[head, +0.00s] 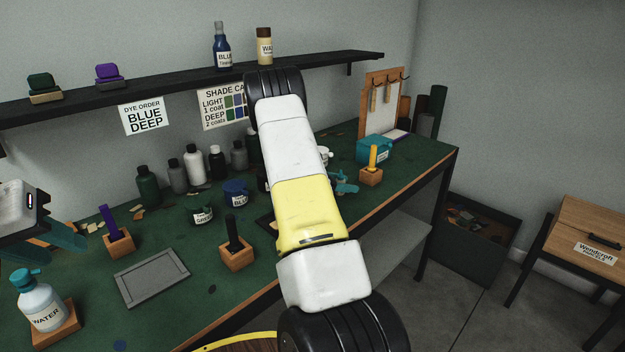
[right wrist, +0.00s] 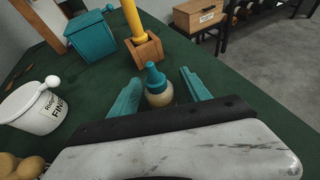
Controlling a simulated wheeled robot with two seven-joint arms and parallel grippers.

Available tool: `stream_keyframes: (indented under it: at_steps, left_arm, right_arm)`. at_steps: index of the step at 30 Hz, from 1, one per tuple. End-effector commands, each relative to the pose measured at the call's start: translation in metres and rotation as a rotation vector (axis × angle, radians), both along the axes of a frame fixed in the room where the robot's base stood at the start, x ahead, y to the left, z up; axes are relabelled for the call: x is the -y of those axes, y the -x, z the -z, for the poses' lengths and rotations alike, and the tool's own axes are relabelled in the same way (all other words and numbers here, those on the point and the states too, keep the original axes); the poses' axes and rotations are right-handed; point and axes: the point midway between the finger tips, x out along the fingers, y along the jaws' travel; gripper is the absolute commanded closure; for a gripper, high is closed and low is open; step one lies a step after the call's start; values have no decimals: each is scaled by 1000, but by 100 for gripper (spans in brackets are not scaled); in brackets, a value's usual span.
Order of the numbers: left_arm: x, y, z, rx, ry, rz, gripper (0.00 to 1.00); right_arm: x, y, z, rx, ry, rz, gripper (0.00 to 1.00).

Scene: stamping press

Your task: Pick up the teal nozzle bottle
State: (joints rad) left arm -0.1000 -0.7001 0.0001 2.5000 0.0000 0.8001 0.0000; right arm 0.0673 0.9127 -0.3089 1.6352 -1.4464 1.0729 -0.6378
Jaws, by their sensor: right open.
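In the right wrist view a small bottle with a teal nozzle (right wrist: 155,78) and a cream body stands on the green bench top. My right gripper (right wrist: 160,85) is open, with its two teal fingers on either side of this bottle; contact cannot be told. In the head view my right arm hides much of that spot, and the right gripper (head: 344,184) shows small beside the arm. Another bottle, white and labelled WATER (head: 43,308), also has a teal nozzle and stands in a wooden holder at the front left. My left gripper (head: 45,243) is open and empty above it.
A teal box (head: 375,148) and a wooden block with a yellow-handled tool (head: 371,176) stand close to the right gripper. A white FINISH pot (right wrist: 35,106) is to its left in the wrist view. A grey tray (head: 152,278) lies front left.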

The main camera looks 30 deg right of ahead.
Motion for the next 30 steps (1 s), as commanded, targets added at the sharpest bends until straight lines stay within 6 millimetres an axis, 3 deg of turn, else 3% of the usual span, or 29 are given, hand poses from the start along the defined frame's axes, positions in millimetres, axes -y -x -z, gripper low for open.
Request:
stream_keyframes:
  at_steps: [8, 17, 30]
  left_arm:
    - [0, 0, 0, 0, 0, 0, 64]
    - [0, 0, 0, 0, 0, 0, 64]
    - [0, 0, 0, 0, 0, 0, 64]
  right_arm:
    - [8, 0, 3, 1, -2, -1, 45]
    - [7, 0, 3, 1, -2, -1, 100]
    - [7, 0, -3, 2, -1, 0, 100]
